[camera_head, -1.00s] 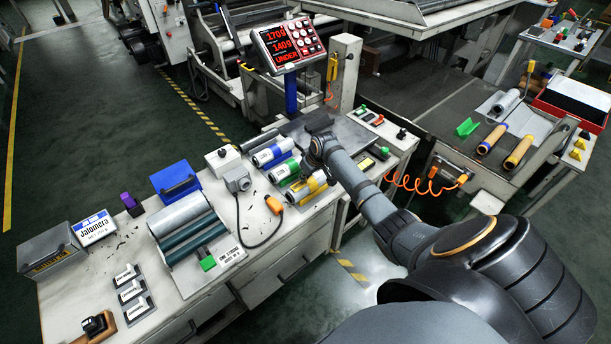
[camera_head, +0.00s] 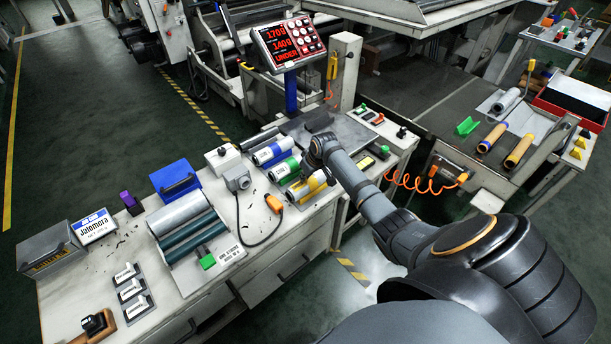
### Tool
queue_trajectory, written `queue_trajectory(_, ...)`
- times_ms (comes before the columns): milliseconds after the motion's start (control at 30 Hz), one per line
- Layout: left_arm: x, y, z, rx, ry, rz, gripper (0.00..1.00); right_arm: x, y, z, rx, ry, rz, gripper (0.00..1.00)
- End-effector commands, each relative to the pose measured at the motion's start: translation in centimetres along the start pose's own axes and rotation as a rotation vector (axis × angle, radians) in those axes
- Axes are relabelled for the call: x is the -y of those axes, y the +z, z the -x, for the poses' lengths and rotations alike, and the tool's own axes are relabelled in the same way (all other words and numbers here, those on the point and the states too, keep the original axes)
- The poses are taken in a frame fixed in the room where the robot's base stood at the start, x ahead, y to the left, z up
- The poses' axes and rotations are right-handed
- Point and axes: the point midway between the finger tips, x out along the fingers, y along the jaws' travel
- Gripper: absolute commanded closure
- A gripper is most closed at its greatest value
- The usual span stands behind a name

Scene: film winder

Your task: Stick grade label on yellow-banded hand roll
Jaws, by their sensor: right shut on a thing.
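The yellow-banded hand roll (camera_head: 306,191) lies on the bench, in front of a green-banded roll (camera_head: 284,169) and a blue-banded roll (camera_head: 272,153). My right gripper (camera_head: 308,177) points down close over the yellow-banded roll. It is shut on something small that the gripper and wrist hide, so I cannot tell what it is. I cannot tell whether it touches the roll. Three small pads with white labels (camera_head: 131,289) lie at the bench's left front; their print is too small to read. My left gripper is not in view.
A roller unit (camera_head: 190,226) with a green tab stands mid-bench. A blue box (camera_head: 175,180), a grey box (camera_head: 50,251) and a cable with an orange end (camera_head: 274,204) are nearby. A display (camera_head: 288,45) reading UNDER stands behind. A side table at right holds more rolls (camera_head: 518,152).

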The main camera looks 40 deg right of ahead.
Motion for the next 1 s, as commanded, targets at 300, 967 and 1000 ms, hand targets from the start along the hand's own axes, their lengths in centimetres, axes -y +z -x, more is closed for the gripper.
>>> queue_trajectory(300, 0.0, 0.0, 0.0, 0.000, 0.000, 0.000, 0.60, 0.1, 0.2, -0.1, 0.004, -0.002, -0.001, 1.00)
queue_trajectory(967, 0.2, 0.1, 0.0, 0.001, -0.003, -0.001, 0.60, -0.1, 0.1, 1.1, 0.001, 0.002, 0.001, 0.66)
queue_trajectory(1000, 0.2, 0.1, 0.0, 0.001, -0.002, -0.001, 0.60, -0.1, 0.0, 1.8, 0.000, 0.003, 0.001, 0.66)
